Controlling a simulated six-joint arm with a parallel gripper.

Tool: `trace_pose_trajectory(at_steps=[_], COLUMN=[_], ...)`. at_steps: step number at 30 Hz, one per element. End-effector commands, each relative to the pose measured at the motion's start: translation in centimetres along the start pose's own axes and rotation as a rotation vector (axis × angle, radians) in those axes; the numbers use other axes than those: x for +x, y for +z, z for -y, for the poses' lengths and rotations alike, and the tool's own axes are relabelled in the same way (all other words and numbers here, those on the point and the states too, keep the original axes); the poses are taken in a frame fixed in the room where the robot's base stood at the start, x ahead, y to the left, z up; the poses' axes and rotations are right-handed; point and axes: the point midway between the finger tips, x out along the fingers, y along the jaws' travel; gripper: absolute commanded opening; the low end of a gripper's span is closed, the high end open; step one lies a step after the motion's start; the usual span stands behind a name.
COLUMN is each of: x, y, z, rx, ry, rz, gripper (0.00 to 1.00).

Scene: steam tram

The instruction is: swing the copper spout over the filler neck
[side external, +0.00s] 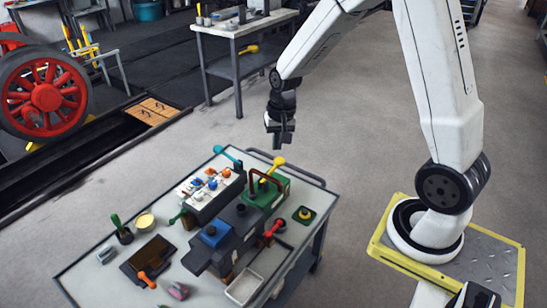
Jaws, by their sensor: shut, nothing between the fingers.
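A thin brown curved pipe (252,182), which looks like the copper spout, arches over a green block (272,197) at the far right part of the work table. The filler neck is too small to tell for sure among the fittings. My gripper (280,143) is shut and empty.
The grey work table (92,262) carries a white box with coloured knobs (211,190), a dark block with a blue top (215,236), a red-ended lever (272,229), a yellow knob (277,161) and an empty white tray (244,287). A bench (238,42) stands behind.

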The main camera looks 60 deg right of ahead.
Motion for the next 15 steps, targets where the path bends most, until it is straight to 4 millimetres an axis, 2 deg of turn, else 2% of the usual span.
trace_pose_trajectory(at_steps=[3, 15], x=[1.0, 4.5], y=[-2.5, -9.6], z=[-0.6, -3.7], rx=[0.135, 0.576], ry=[0.001, 0.001], rz=[0.031, 0.135], gripper=[0.0, 0.0])
